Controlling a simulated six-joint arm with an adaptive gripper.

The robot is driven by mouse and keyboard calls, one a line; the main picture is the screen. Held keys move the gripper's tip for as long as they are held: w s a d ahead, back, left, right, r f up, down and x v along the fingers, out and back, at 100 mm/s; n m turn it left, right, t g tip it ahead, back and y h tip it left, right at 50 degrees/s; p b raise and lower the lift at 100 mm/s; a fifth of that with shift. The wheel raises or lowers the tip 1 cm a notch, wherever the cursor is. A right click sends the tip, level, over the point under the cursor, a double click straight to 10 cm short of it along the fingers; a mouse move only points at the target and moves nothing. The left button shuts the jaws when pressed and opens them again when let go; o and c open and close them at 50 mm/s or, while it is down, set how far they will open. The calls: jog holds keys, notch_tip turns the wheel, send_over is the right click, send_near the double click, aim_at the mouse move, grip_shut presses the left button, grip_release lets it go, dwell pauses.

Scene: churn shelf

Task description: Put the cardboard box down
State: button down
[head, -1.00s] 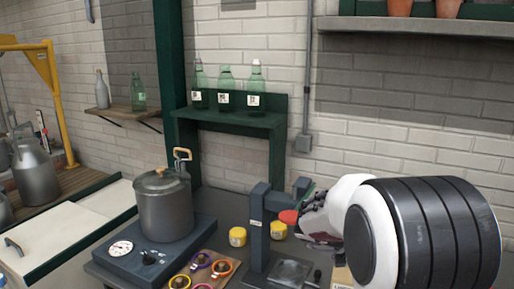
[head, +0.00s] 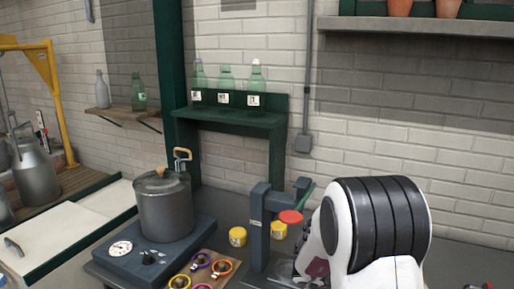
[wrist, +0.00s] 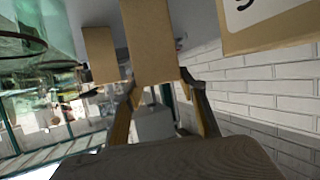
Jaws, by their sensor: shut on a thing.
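In the wrist view my gripper (wrist: 165,90) is shut on a plain brown cardboard box (wrist: 150,42), which shows between and beyond the fingers. Part of my gripper also shows in the head view (head: 316,266), but my arm hides its fingertips and the held box there. From these views I cannot tell whether the box touches a surface. A second brown cardboard face (wrist: 102,54) is left of it in the wrist view. A larger cardboard face with a white printed label (wrist: 268,22) fills the upper right corner.
A dark press stand (head: 260,228) with a red disc (head: 290,217) is just left of my arm. Yellow jars (head: 237,237) stand behind it. Green bottles (head: 226,88) stand on a wall shelf.

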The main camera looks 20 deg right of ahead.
jog(key=shift+f, duration=0.75)
jog(key=shift+w+r, duration=0.1)
jog(key=shift+w, duration=0.05)
